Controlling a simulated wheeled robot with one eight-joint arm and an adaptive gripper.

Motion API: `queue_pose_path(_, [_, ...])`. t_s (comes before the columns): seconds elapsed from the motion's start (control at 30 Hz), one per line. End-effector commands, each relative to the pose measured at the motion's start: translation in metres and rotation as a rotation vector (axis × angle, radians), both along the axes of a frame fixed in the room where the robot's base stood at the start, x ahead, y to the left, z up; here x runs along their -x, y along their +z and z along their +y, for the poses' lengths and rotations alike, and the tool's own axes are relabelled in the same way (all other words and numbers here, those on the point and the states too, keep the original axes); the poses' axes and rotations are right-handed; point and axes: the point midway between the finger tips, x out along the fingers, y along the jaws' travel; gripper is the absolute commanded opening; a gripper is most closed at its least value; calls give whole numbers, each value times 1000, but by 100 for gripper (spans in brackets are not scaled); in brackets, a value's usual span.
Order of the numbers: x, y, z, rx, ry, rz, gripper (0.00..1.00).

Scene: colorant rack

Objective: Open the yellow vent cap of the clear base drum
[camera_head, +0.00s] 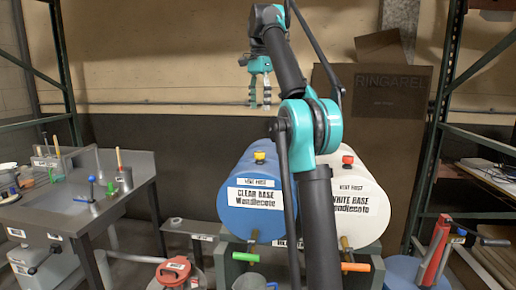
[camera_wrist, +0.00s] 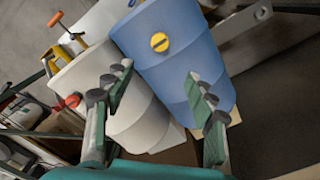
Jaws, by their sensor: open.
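The blue clear base drum (camera_head: 257,192) lies on its side on a stand in the head view, with its label facing front. Its yellow vent cap (camera_head: 259,157) sits on top near the front end. In the wrist view the blue drum (camera_wrist: 190,62) is at upper centre with the round yellow cap (camera_wrist: 160,42) on it. My gripper (camera_head: 260,103) hangs above and behind the cap in the head view, pointing down. Its two fingers are apart and empty in the wrist view (camera_wrist: 152,95), with the cap beyond the fingertips.
The white base drum (camera_head: 365,200) with a red cap (camera_head: 348,159) lies right beside the blue one. Orange (camera_head: 355,267) and green (camera_head: 245,257) handles show below the drums. A grey bench (camera_head: 75,205) with tools stands left. A cardboard box (camera_head: 385,98) is behind.

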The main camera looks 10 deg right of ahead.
Motion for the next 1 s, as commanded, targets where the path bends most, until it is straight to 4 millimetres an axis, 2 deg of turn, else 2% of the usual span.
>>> queue_pose_path(0.17, [0,-11,0,0,0,0,56])
queue_pose_path(0.37, [0,-36,0,0,0,0,56])
queue_pose_path(1.0, [1,-141,0,0,1,0,56])
